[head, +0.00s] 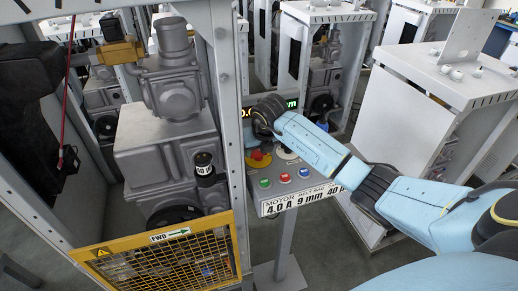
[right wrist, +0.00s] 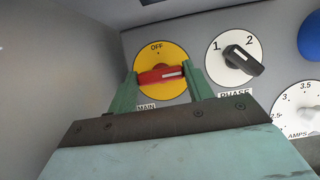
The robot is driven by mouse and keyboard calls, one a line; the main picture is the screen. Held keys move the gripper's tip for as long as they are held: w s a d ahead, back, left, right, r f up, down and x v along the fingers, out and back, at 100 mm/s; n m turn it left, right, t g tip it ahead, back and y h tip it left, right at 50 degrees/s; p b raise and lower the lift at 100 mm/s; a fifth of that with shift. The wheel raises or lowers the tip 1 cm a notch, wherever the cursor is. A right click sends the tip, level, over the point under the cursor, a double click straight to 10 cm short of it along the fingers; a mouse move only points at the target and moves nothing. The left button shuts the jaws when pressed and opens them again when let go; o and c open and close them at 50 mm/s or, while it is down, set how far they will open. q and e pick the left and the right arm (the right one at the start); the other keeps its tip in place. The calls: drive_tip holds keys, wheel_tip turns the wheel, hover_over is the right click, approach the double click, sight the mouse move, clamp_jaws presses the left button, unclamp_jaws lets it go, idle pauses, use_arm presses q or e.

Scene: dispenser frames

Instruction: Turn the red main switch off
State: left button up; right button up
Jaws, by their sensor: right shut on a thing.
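The red main switch (right wrist: 160,75) is a bar handle on a round yellow plate (right wrist: 160,54) marked OFF at the top and MAIN below. The handle lies almost level, its white mark at the right end, away from OFF. My right gripper (right wrist: 163,80) has its green fingers at the two ends of the handle and is shut on it. In the head view the switch (head: 257,155) sits on the grey control box (head: 292,192), with my right gripper (head: 259,143) coming down over it, its fingers mostly hidden. My left gripper is not in view.
Beside the switch is a black phase knob (right wrist: 243,60) on a white dial, with an amps dial (right wrist: 300,110) and a blue button (right wrist: 311,36) further right. A frame post (head: 225,110) stands close left of the box. A yellow mesh guard (head: 165,258) is front left.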

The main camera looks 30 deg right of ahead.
drive_tip(key=n+b, duration=0.1)
drive_tip(key=n+y, duration=0.1)
drive_tip(key=n+b, duration=0.1)
drive_tip(key=shift+d+f+n+b, duration=0.15)
drive_tip(key=shift+d+n+b, duration=0.15)
drive_tip(key=shift+n, duration=0.1)
drive_tip(key=n+y+b, duration=0.1)
drive_tip(key=n+b, duration=0.1)
drive_tip(key=n+y+b, duration=0.1)
drive_tip(key=n+b, duration=0.1)
drive_tip(key=n, duration=0.1)
drive_tip(key=shift+w+g+y, duration=0.1)
drive_tip(key=shift+g+y, duration=0.2)
drive_tip(key=n+g+y+b, duration=0.1)
drive_tip(key=n+b, duration=0.2)
drive_tip(key=n, duration=0.1)
drive_tip(key=shift+n, duration=0.4)
drive_tip(key=shift+w+d+n+g+y+b, duration=0.15)
drive_tip(key=shift+n+g+b, duration=0.35)
drive_tip(key=shift+n, duration=0.5)
drive_tip(key=shift+a+n+g+y+b, duration=0.15)
drive_tip(key=shift+n+g+b, duration=0.15)
drive_tip(key=shift+n+b, duration=0.55)
drive_tip(key=shift+d+r+n, duration=0.1)
drive_tip(key=shift+r+n, duration=0.1)
drive_tip(key=shift+n, duration=0.05)
drive_tip(key=o, duration=1)
